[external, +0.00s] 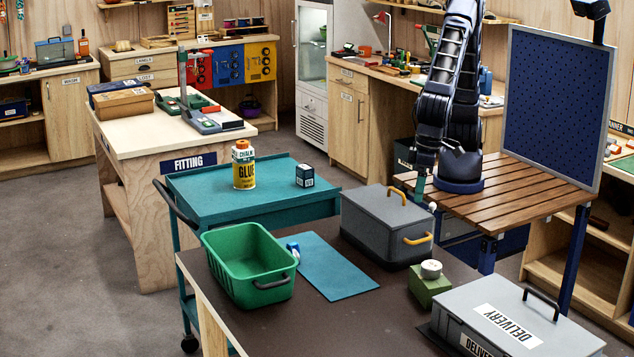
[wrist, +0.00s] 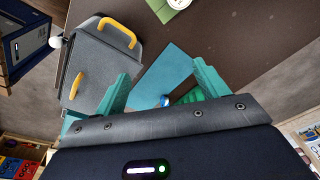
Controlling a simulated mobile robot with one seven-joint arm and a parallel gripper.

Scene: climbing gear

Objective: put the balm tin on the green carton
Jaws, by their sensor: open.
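The balm tin (external: 431,268), a small round pale tin, sits on top of the green carton (external: 428,291) on the dark bench. In the wrist view the green carton (wrist: 162,11) and the balm tin (wrist: 180,3) are at the top edge, partly cut off. My gripper (wrist: 160,68) is open, with its two teal fingers apart and nothing between them. In the external view my gripper (external: 421,184) hangs above the grey toolbox, behind and apart from the tin and carton, and only part of it shows.
The grey toolbox (external: 383,228) with yellow handles stands behind the carton. The grey delivery box (external: 515,318) is close on the carton's right. A blue mat (external: 322,265) and green basket (external: 241,268) lie left. Dark bench between mat and carton is clear.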

